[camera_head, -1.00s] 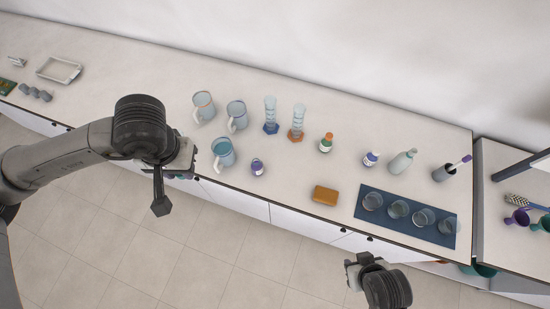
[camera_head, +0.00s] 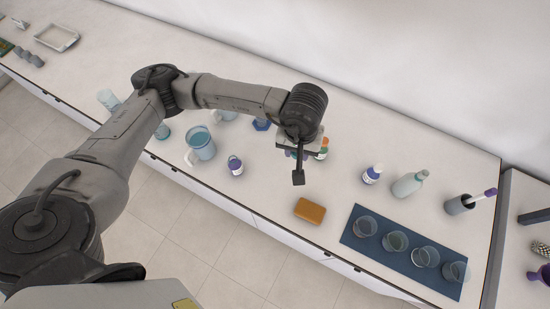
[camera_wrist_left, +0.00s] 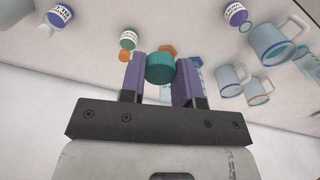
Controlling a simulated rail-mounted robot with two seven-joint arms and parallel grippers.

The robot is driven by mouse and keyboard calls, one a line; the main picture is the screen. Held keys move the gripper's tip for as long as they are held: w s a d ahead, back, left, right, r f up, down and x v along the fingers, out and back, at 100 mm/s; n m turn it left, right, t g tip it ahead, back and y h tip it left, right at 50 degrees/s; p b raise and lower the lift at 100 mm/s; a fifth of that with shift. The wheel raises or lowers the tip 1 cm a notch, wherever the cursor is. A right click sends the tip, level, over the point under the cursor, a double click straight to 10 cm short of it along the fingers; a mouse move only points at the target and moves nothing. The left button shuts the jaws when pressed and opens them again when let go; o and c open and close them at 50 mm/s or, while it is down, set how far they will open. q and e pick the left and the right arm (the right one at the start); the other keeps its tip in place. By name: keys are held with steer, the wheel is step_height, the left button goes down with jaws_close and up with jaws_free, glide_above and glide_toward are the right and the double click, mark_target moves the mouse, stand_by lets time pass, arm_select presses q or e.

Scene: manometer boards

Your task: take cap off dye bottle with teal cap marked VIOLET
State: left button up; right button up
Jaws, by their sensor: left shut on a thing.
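A ribbed teal cap (camera_wrist_left: 160,68) sits between the two purple fingers of my left gripper (camera_wrist_left: 158,80) in the left wrist view. The gripper is shut on it. In the head view my left gripper (camera_head: 291,152) is over the counter, beside the orange-capped bottle, with small blue-teal patches showing at it. The cap hides what is under it, so I cannot tell whether a bottle hangs below. No VIOLET label is readable on the held thing. My right gripper is not in the head view.
Near the gripper stands an orange-capped bottle (camera_wrist_left: 128,38). A blue mat (camera_head: 350,236) holds several beakers.

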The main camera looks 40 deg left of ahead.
mark_target(272, 169)
arm_select(q)
step_height(272, 169, down, 18)
steer(key=d+n+b, duration=0.1)
steer(key=n+b, duration=0.4)
steer(key=b, duration=0.4)
steer(key=shift+w, duration=0.4)
steer(key=a+f, duration=0.2)
steer(key=a, duration=0.1)
steer(key=a+f, duration=0.2)
steer(key=a, duration=0.2)
steer(key=a+f, duration=0.2)
steer(key=a, duration=0.2)
steer(key=shift+w+f+p, duration=0.3)
steer(key=shift+f+p, duration=0.05)
steer(key=shift+p, duration=0.05)
steer(key=shift+f, duration=2.1)
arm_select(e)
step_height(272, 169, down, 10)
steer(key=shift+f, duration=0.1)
